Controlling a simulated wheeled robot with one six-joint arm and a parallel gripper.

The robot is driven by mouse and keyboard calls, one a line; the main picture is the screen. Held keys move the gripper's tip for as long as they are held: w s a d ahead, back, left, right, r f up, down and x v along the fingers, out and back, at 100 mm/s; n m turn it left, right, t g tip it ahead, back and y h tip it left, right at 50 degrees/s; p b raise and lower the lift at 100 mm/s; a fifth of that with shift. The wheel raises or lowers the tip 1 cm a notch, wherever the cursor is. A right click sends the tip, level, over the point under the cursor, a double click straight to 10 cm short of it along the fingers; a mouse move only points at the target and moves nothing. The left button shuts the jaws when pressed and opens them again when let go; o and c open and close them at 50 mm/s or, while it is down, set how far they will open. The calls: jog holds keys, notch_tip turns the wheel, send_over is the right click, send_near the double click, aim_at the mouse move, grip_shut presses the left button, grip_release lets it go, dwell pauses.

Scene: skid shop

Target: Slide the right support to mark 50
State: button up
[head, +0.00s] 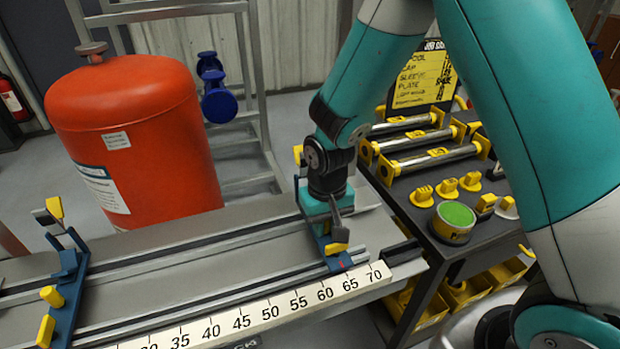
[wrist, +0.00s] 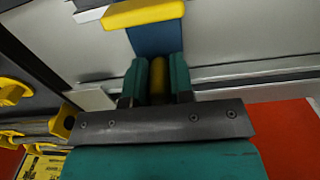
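The right support (head: 338,262) is a blue bracket with yellow parts on the rail. Its red pointer sits at about mark 65 on the white scale (head: 271,312). My gripper (head: 330,208) is down at this support and hides part of it in the head view. In the wrist view the two teal fingers (wrist: 158,82) stand close on both sides of the support's yellow post (wrist: 158,72) and appear shut on it. The support's blue body (wrist: 155,38) and a yellow end pad (wrist: 143,13) show beyond them. Mark 50 lies left of the pointer.
The left support (head: 66,285) stands at the rail's left. The rail between the supports is clear. An orange tank (head: 135,140) stands behind the bench.

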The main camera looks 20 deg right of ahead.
jog(key=shift+c, duration=1.1)
jog(key=shift+a, duration=0.1)
jog(key=shift+a+p, duration=0.35)
jog(key=shift+a, duration=1.35)
jog(key=shift+a+p, duration=0.3)
jog(key=shift+a, duration=1.45)
jog(key=shift+a+p, duration=0.3)
jog(key=shift+a, duration=1.6)
